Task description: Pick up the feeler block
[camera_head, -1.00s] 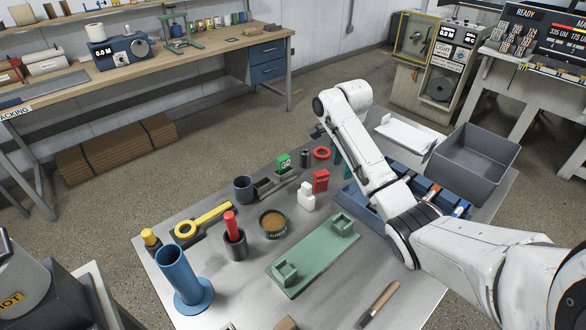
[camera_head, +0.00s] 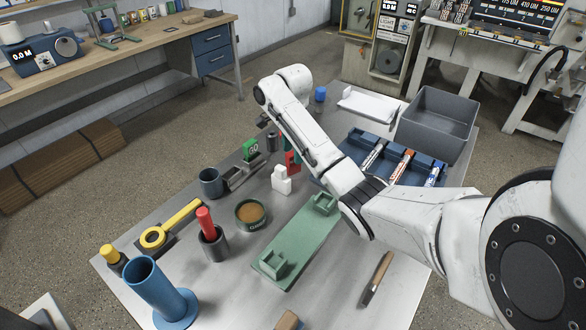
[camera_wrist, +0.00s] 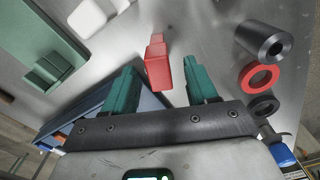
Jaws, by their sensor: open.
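A red stepped block (camera_wrist: 158,66), which I take to be the feeler block, stands on the steel table. In the wrist view it lies ahead of and between the two teal fingers of my gripper (camera_wrist: 163,84). The fingers are open, with a gap on both sides of the block, and I see no contact. In the head view the red block (camera_head: 292,163) stands just behind a white block (camera_head: 281,182), partly covered by my arm. My gripper is mostly hidden behind the arm there.
A red ring (camera_wrist: 258,78) and a dark cylinder (camera_wrist: 262,40) lie right of the block in the wrist view. A green fixture (camera_head: 299,243), a blue marker tray (camera_head: 345,147) and a grey bin (camera_head: 437,125) share the table. A brown-filled dish (camera_head: 250,213) sits nearby.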

